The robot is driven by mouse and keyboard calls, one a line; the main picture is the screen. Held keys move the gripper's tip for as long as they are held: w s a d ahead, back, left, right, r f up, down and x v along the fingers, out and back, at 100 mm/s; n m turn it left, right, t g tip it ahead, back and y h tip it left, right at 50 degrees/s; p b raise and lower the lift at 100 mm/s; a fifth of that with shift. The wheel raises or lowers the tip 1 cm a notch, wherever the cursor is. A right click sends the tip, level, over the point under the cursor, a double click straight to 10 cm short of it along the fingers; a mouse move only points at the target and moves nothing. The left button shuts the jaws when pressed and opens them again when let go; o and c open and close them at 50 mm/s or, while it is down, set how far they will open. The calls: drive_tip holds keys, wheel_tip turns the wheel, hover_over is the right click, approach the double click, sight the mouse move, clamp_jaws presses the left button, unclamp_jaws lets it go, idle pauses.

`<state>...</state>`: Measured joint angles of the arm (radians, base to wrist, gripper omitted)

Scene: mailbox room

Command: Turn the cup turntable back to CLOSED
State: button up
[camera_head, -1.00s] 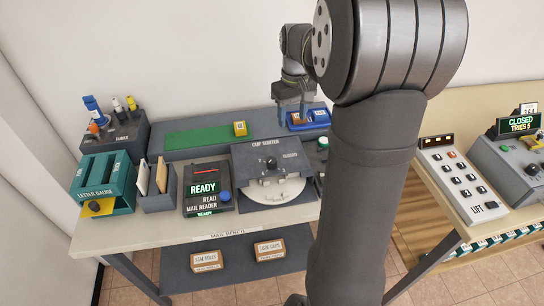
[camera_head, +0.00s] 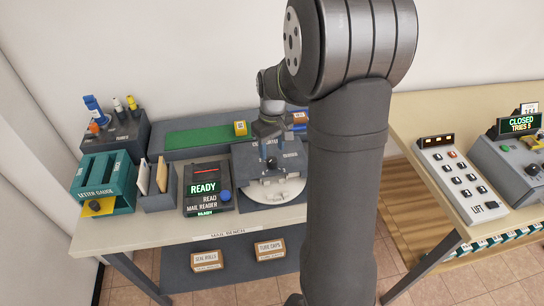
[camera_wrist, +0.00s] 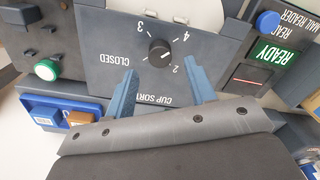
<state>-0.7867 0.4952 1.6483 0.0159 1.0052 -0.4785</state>
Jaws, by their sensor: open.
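The cup sorter (camera_head: 300,160) stands on the mail bench; its white round turntable (camera_head: 285,192) shows partly at the front. In the wrist view its panel (camera_wrist: 110,30) appears upside down, with a black dial knob (camera_wrist: 159,49) amid the marks CLOSED, 2, 3 and 4. The knob's light mark seems to face the 2 side, away from CLOSED, but it is small. My gripper (camera_wrist: 160,71) is open and empty, its two blue fingers apart over the panel, short of the knob in the picture. In the head view my gripper (camera_head: 268,160) hangs over the sorter and hides the knob.
The mail reader (camera_head: 207,188), reading READY, stands left of the sorter. A green button (camera_wrist: 46,69) and a blue tray (camera_wrist: 70,101) with blue and orange blocks lie on its other side. The green mat (camera_head: 197,136) is behind.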

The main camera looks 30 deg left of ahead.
sight(272, 159)
drive_tip(key=shift+f, duration=2.2)
drive_tip(key=shift+c, duration=0.4)
clamp_jaws()
